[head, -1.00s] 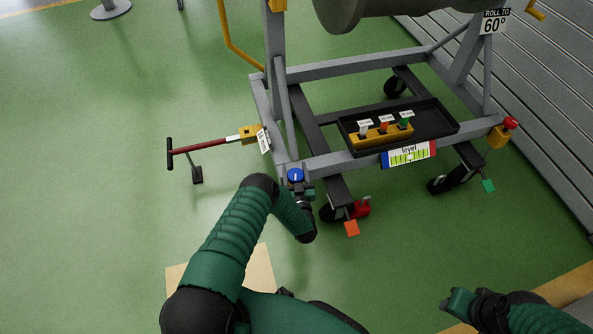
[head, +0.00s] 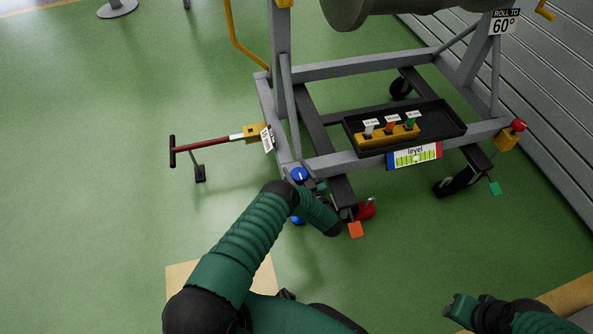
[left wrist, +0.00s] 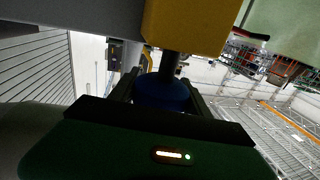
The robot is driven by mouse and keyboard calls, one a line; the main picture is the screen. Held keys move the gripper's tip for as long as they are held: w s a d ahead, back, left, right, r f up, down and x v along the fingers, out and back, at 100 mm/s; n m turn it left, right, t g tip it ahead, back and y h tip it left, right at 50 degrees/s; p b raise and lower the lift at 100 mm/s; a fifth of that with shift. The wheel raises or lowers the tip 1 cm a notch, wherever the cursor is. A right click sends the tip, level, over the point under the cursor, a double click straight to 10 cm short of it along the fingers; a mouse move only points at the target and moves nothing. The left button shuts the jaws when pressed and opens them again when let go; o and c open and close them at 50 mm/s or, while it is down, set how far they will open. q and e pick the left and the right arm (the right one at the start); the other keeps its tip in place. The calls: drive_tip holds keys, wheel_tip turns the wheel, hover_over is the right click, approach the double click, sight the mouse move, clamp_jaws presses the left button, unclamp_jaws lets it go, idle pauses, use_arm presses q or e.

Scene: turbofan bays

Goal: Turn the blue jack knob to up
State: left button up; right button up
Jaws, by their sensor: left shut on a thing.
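The blue jack knob (head: 299,174) sits at the near left corner of the grey stand in the head view, with a pale mark on its top. My left gripper (head: 312,187) is at it, largely hidden behind my own forearm. In the left wrist view the blue knob (left wrist: 162,92) lies between the two dark fingers (left wrist: 163,88), on a short shaft from a yellow block (left wrist: 190,25). The left gripper is shut on the knob. My right gripper (head: 458,308) is low at the right, away from the stand; its jaw opening is unclear.
The grey stand (head: 350,62) carries a black tray (head: 452,118) and a level sign (head: 414,155). A red tow handle (head: 205,146) sticks out left. A red knob (head: 519,125) is at the right corner. An orange tag (head: 355,230) hangs near a caster.

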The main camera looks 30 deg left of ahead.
use_arm(q)
drive_tip(key=o, duration=1.4)
drive_tip(key=shift+s+d, duration=0.1)
drive_tip(key=shift+d, duration=0.25)
drive_tip(key=p+v, duration=0.5)
drive_tip(key=v, duration=1.1)
drive_tip(key=shift+s+f, duration=0.1)
